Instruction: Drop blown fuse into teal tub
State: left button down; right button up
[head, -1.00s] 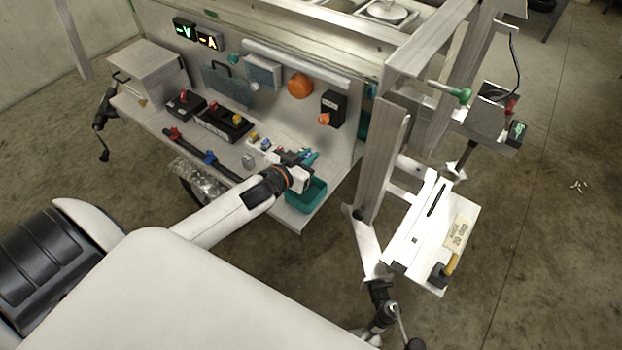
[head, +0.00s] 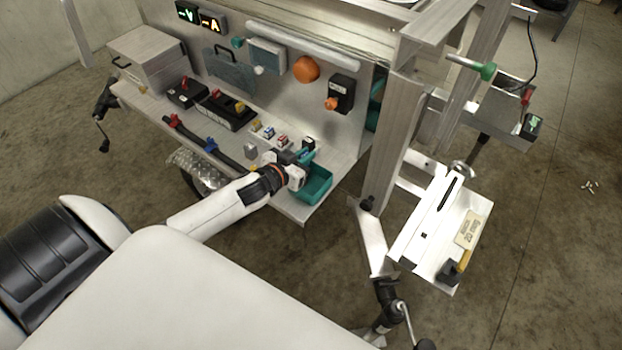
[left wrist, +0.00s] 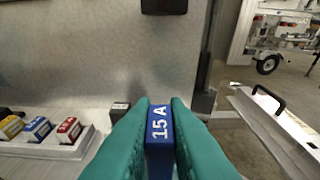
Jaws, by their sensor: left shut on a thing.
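My left gripper (head: 308,156) is shut on a blue fuse (left wrist: 159,135) marked "15 A", which sits upright between its teal fingers in the left wrist view (left wrist: 160,140). In the head view the gripper is above the far left part of the teal tub (head: 318,184), and the fuse there is mostly hidden by the gripper. The tub stands at the right front end of the metal shelf, partly covered by my gripper. The left wrist view does not show the tub. My right gripper is not in view.
A pale holder with yellow, blue and red fuses (left wrist: 68,130) stands left of the gripper. A black switch box with an orange knob (head: 340,94) is on the back panel. A metal post (head: 391,140) rises right of the tub. A battery (head: 225,108) stands further left.

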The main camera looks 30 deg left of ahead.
pick_arm(q)
jog(key=c, duration=1.3)
grip_release()
jog(key=shift+c, duration=0.2)
jog(key=d+v, duration=0.1)
jog(key=v, duration=1.1)
jog(key=shift+a, duration=0.5)
